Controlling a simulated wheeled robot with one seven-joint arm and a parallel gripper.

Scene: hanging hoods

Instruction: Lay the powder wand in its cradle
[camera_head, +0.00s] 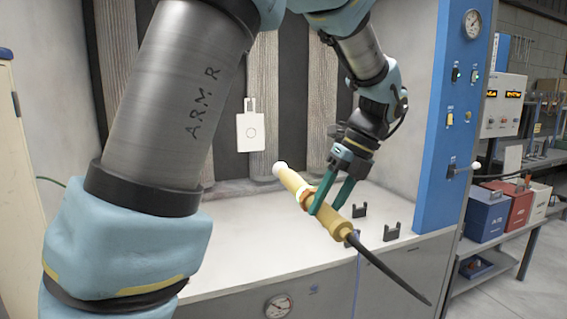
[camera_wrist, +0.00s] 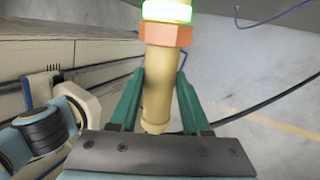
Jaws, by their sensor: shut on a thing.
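The powder wand (camera_head: 291,181) is a yellow tube with a white tip, a lit ring, an orange collar and a dark tail that hangs past the bench's front edge. My gripper (camera_head: 327,207) is shut on its body, between green fingers, and holds it tilted above the bench. In the wrist view the wand (camera_wrist: 160,75) runs between the green fingers (camera_wrist: 158,105), with its green-lit ring and orange collar at the top. The cradle has dark notched supports: one (camera_head: 392,231) at the right front and another (camera_head: 360,210) behind it, both apart from the wand.
The white bench top (camera_head: 250,240) is mostly clear. A white plate (camera_head: 250,131) hangs in front of the ribbed back wall. A blue control pillar (camera_head: 450,125) stands close on the right of the supports. A gauge (camera_head: 279,305) is on the bench front.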

